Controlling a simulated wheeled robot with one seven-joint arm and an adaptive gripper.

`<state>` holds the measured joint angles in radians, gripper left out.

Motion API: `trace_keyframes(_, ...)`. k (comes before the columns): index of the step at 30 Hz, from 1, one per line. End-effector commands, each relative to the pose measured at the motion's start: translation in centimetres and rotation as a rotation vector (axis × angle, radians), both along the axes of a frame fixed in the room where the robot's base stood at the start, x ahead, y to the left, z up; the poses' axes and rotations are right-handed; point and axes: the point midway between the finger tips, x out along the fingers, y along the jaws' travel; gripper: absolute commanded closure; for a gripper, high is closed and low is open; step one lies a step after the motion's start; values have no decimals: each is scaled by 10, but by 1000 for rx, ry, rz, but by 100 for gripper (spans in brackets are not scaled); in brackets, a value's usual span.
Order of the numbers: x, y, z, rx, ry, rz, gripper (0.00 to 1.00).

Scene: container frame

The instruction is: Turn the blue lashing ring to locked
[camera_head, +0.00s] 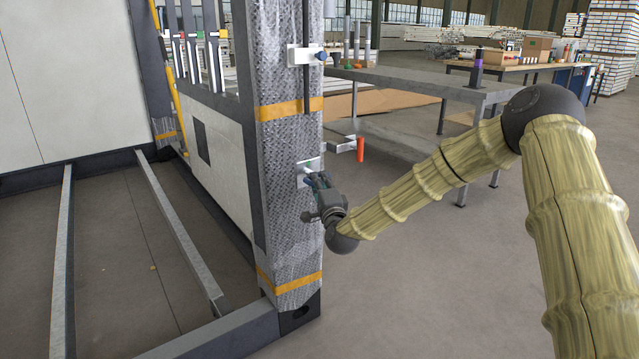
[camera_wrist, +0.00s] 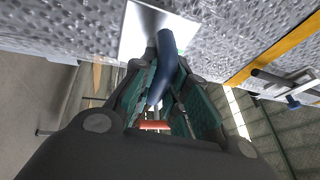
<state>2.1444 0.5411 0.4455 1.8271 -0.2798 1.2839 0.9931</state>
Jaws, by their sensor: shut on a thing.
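The blue lashing ring (camera_wrist: 166,60) shows in the wrist view as a dark blue bar standing out from a pale mounting plate (camera_wrist: 140,28). My gripper (camera_wrist: 163,82) has its teal-padded fingers on both sides of the ring and is shut on it. In the head view my gripper (camera_head: 320,184) is at the small pale plate (camera_head: 305,168) on the front of the grey textured post (camera_head: 288,140). There the gripper mostly hides the ring. I cannot tell from these views whether the ring stands at locked.
Higher on the post is another pale plate (camera_head: 301,54) with a blue knob (camera_head: 321,56). Orange bands (camera_head: 290,108) wrap the post. A grey table (camera_head: 420,85) stands behind my arm. An orange-red cylinder (camera_head: 360,149) shows just right of the post. The floor at right front is clear.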

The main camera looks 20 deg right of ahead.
Motion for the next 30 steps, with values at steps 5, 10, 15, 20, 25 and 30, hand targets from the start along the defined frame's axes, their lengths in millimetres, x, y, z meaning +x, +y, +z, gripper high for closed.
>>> trace_keyframes(5, 0, 0, -2, -129, -45, 0, 100)
trace_keyframes(10, 0, -1, -3, -278, -100, 0, 100)
trace_keyframes(15, 0, -1, -4, -431, -155, 2, 100)
trace_keyframes(20, 0, -1, -5, -575, -207, 2, 100)
trace_keyframes(25, 1, -2, -5, -726, -262, 3, 100)
trace_keyframes(30, 1, -3, -6, -878, -317, 3, 100)
